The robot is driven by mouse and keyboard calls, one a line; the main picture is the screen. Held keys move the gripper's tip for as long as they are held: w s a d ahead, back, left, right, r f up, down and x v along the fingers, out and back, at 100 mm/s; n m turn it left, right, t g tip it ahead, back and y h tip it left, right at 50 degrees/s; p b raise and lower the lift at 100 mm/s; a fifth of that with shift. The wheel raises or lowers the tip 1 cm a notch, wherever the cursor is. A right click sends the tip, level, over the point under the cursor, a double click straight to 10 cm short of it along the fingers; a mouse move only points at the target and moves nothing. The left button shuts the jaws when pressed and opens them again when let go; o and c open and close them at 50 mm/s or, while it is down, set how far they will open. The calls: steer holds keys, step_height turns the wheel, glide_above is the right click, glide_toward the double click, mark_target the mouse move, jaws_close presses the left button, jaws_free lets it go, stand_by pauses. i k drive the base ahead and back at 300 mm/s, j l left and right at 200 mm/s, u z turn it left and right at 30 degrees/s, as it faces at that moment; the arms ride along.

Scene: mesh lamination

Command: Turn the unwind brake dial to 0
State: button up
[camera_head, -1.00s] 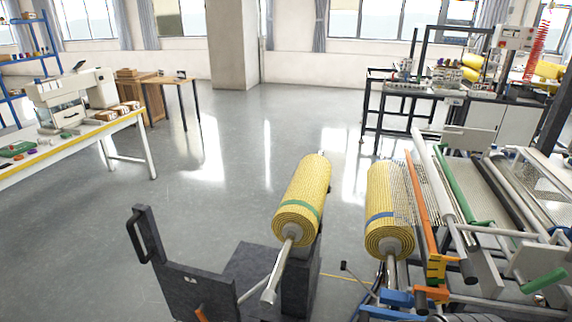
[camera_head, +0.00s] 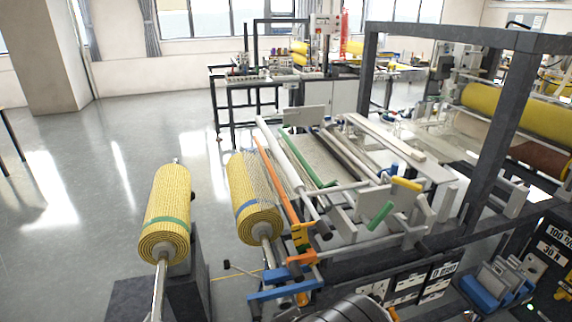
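The unwind brake dial cannot be made out for sure in the head view. Labelled dark panels (camera_head: 408,286) show low at the front of the laminating machine, with small white plates whose text is mostly too small to read. A yellow mesh roll with a blue band (camera_head: 252,205) sits on a shaft at the machine's left end. A dark rounded part at the bottom edge is probably my own arm. My gripper is not in view.
Another yellow roll with a green band (camera_head: 165,215) stands on a dark stand to the left. Dark frame posts (camera_head: 507,125) rise at the right. A blue bracket (camera_head: 283,288) juts out at the front. Open grey floor (camera_head: 90,190) lies at the left.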

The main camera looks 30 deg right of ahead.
mark_target(378, 299)
steer(key=z, duration=1.75)
